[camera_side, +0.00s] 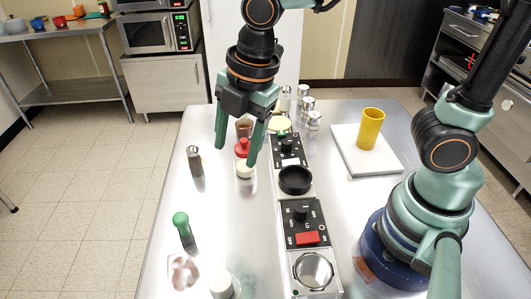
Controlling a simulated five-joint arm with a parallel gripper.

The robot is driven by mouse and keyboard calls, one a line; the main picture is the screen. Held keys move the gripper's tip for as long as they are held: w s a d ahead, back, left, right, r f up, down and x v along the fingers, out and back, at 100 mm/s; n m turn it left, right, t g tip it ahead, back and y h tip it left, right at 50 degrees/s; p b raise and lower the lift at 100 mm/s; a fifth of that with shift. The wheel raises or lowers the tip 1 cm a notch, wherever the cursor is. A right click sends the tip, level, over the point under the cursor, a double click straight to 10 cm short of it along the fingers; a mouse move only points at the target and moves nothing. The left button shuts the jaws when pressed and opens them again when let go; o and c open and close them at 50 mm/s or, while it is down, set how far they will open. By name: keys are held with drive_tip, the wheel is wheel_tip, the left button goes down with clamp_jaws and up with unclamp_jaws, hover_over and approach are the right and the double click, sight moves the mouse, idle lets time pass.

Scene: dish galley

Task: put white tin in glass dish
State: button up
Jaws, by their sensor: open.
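My gripper (236,157) is open, pointing down over the left half of the metal table. Its fingers are apart, with a red-topped item (242,147) and a small cream-white round item (245,170) showing between and beside them. Whether the fingers touch either is unclear. A white cylinder (221,286), which looks like the white tin, stands at the front edge of the picture, partly cut off. A faint clear round shape (243,279), perhaps the glass dish, is beside or around it; I cannot tell which. A clear, pinkish square piece (183,272) lies to its left.
A green-capped bottle (183,230) and a dark grinder (195,161) stand on the left. A black control strip (301,212) with a black bowl (295,180) runs down the middle. A yellow cup (370,129) stands on a white board (349,163). Several shakers (307,104) stand behind.

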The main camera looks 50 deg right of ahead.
drive_tip(key=d+r+m+t, duration=0.1)
drive_tip(key=d+r+m, duration=0.1)
drive_tip(key=d+m, duration=0.6)
drive_tip(key=s+d+r+m+t+h, duration=0.1)
drive_tip(key=d+r+m+t, duration=0.1)
drive_tip(key=d+m, duration=0.6)
drive_tip(key=shift+d+r+m+t, duration=0.2)
drive_tip(key=shift+d+m+t, duration=0.15)
drive_tip(key=shift+m, duration=1.85)
